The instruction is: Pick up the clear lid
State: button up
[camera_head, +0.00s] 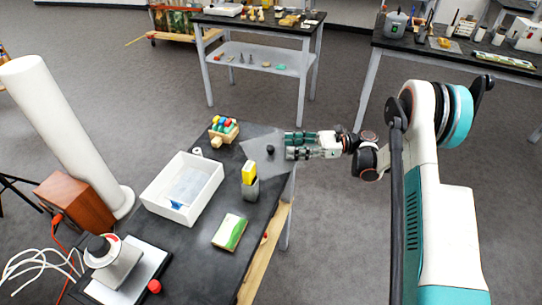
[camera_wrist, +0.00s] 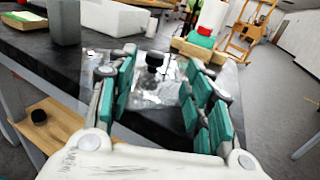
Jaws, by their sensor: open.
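The clear lid (camera_head: 258,160) lies flat on the dark tabletop, near its far right corner, as a see-through sheet with a black knob (camera_head: 270,149). In the wrist view the lid (camera_wrist: 148,97) shows between and beyond my fingers, with its knob (camera_wrist: 154,61) upright near the middle. My gripper (camera_head: 287,147) comes in level from the right at the table's edge. Its teal-padded fingers are open and empty, one on each side of the knob in the wrist view (camera_wrist: 158,75). I cannot tell whether they touch the lid.
A white tray (camera_head: 151,196) stands left of the lid. A grey block with a yellow top (camera_head: 249,172) and a green-and-white slab (camera_head: 229,231) are nearer. A wooden rack with coloured pieces (camera_head: 223,127) stands behind. Open floor lies right of the table.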

aim_at(278, 153)
jog(key=shift+s+a+f+b, duration=0.15)
jog(key=shift+a+b, duration=0.2)
jog(key=shift+a, duration=0.55)
jog(key=shift+s+a+r+b, duration=0.15)
jog(key=shift+a+b, duration=0.25)
jog(key=shift+a, duration=0.5)
jog(key=shift+s+a+f+b, duration=0.2)
jog(key=shift+a+b, duration=0.15)
jog(key=shift+a, duration=0.55)
jog(key=shift+r, duration=0.1)
grip_shut()
